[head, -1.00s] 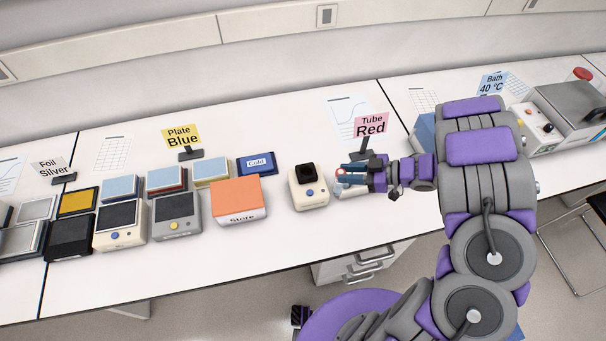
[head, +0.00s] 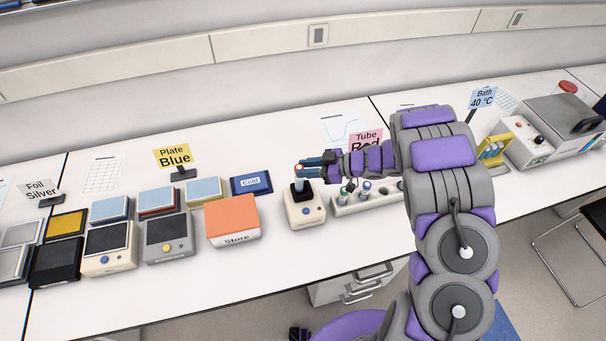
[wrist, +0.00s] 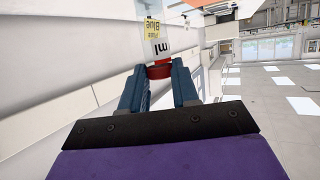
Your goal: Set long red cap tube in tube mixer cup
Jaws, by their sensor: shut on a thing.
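The tube mixer (head: 305,211) is a small cream box with a dark cup on top, a blue knob and a small light on its front. My gripper (head: 304,168) is directly above the mixer, shut on the red cap tube (head: 299,169). The tube hangs upright, its lower part at or just over the dark cup; I cannot tell how far in it is. In the wrist view the tube's red cap (wrist: 159,71) sits between the two blue fingers, with the white labelled body beyond it.
A white rack (head: 352,206) with several tubes stands right of the mixer, under my arm. An orange-topped Store box (head: 232,217) and a blue Cold block (head: 252,183) are to the left. A Tube Red sign (head: 366,139) stands behind. The bench front before the mixer is clear.

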